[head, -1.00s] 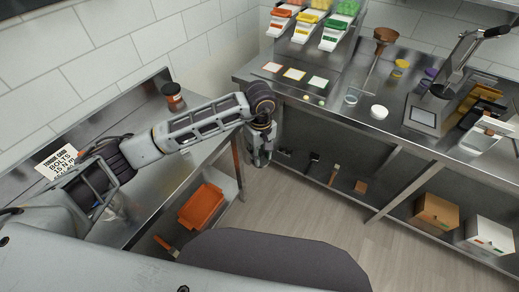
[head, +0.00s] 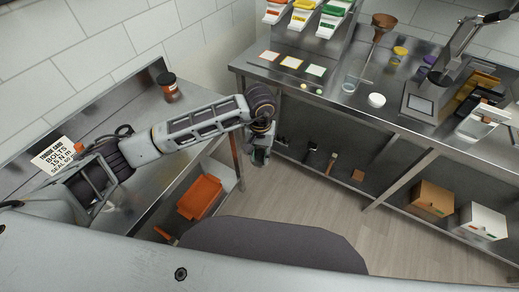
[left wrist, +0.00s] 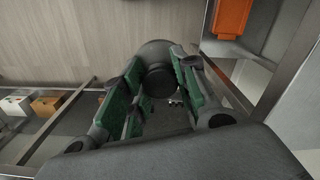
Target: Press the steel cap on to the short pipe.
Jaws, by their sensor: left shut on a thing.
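My left gripper (head: 260,157) hangs pointing down in the gap between the left bench and the back counter, above the floor. In the left wrist view its green-padded fingers (left wrist: 157,95) are closed on a dark round thing (left wrist: 157,80). A wider dark rounded shape shows just beyond the fingertips. I cannot tell for sure whether the held thing is the steel cap. I cannot make out the short pipe in either view. My right gripper is not in view.
The left steel bench (head: 195,110) bears a dark jar (head: 168,87) and a printed card (head: 58,153). An orange bin (head: 200,197) is on its lower shelf. The floor (head: 300,195) between is clear.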

